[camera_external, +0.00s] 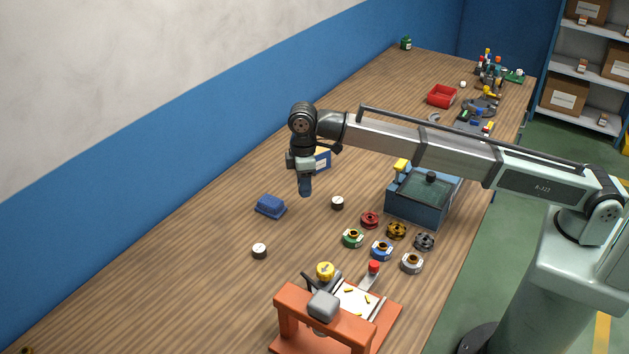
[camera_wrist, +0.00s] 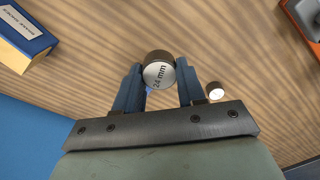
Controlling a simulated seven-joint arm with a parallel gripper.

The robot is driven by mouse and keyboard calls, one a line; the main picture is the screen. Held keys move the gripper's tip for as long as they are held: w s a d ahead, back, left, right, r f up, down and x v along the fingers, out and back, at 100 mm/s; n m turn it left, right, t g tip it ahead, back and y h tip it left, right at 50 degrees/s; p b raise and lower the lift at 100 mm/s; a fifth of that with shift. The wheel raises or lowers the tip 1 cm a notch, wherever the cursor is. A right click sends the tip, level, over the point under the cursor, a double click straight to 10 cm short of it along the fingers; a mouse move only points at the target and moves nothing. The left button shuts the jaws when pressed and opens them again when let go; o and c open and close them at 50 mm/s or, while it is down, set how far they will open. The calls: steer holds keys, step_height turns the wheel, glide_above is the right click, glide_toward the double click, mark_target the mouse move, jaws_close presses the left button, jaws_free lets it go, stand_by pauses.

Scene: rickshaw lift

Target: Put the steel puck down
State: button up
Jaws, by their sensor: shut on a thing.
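A round puck (camera_wrist: 158,74) with a pale top marked "24 mm" and a dark brown side sits between the two blue fingers in the wrist view. I take it to be the steel puck. My gripper (camera_external: 305,190) is shut on it, fingers pointing down over the wooden table, and it also shows in the wrist view (camera_wrist: 160,88). In the external view the held puck cannot be made out, and its height above the table is unclear.
Two white-topped pucks stand on the table (camera_external: 190,285), one right of my gripper (camera_external: 337,203), one nearer the front (camera_external: 259,251). A blue block (camera_external: 270,207), a blue box (camera_external: 321,160), colored rings (camera_external: 381,250), a glass-topped case (camera_external: 420,197) and an orange press (camera_external: 345,330) stand around.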

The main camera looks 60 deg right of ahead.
steer(key=s+a+m, duration=0.3)
steer(key=a+m, duration=0.3)
steer(key=a, duration=1.2)
steer(key=m, duration=0.6)
glide_toward(260, 326)
steer(key=shift+f, duration=3.15)
steer(key=shift+f, duration=0.15)
steer(key=o, duration=1.2)
step_height(260, 326, up, 12)
steer(key=shift+r, duration=0.15)
